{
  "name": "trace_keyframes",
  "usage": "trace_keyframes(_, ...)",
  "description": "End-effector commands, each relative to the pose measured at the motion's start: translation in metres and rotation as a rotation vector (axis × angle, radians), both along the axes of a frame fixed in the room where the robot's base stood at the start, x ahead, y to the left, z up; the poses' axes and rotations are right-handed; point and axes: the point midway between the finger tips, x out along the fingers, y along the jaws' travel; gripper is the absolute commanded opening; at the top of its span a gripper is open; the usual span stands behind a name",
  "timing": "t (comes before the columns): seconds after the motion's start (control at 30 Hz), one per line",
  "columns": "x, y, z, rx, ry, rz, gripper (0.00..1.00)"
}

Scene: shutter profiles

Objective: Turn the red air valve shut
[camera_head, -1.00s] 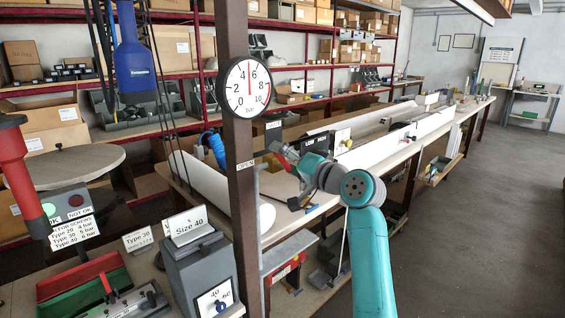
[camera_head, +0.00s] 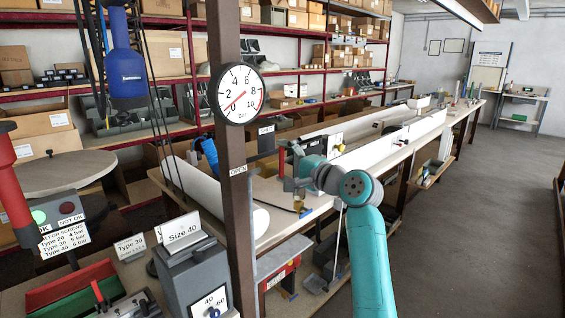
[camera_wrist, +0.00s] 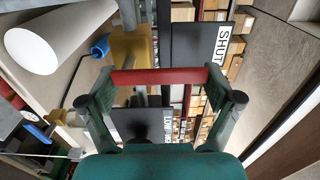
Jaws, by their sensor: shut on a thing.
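The red valve lever (camera_wrist: 160,77) lies crosswise between my gripper's fingertips in the wrist view. My gripper (camera_wrist: 162,78) is shut on it, one finger at each end. The brass valve body (camera_wrist: 130,46) is just beyond the lever, on a grey pipe. A black plate marked SHUT (camera_wrist: 222,48) is beside it; the SHUT label also shows in the head view (camera_head: 266,130). In the head view the lever is mostly hidden by my gripper (camera_head: 287,163). The pressure gauge (camera_head: 238,94) has its needle near 0.
The brown post (camera_head: 228,200) stands left of my arm. A long workbench (camera_head: 300,222) with white profiles (camera_head: 395,143) runs behind it. A white roll (camera_wrist: 60,42) is near the valve. The floor on the right (camera_head: 470,230) is clear.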

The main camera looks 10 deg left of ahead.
Motion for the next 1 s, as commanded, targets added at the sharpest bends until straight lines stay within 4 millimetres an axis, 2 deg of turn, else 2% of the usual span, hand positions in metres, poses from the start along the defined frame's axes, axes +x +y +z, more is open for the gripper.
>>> trace_keyframes(0.47, 0.0007, -0.0008, -0.0008, 0.008, 0.012, -0.001, 0.27)
trace_keyframes(0.5, 0.0007, -0.0008, -0.0008, 0.008, 0.012, -0.001, 0.99)
trace_keyframes(0.87, 0.0, -0.0011, -0.0005, 0.007, 0.009, -0.001, 1.0)
trace_keyframes(1.0, -0.0056, -0.0091, -0.001, 0.007, 0.009, -0.002, 1.0)
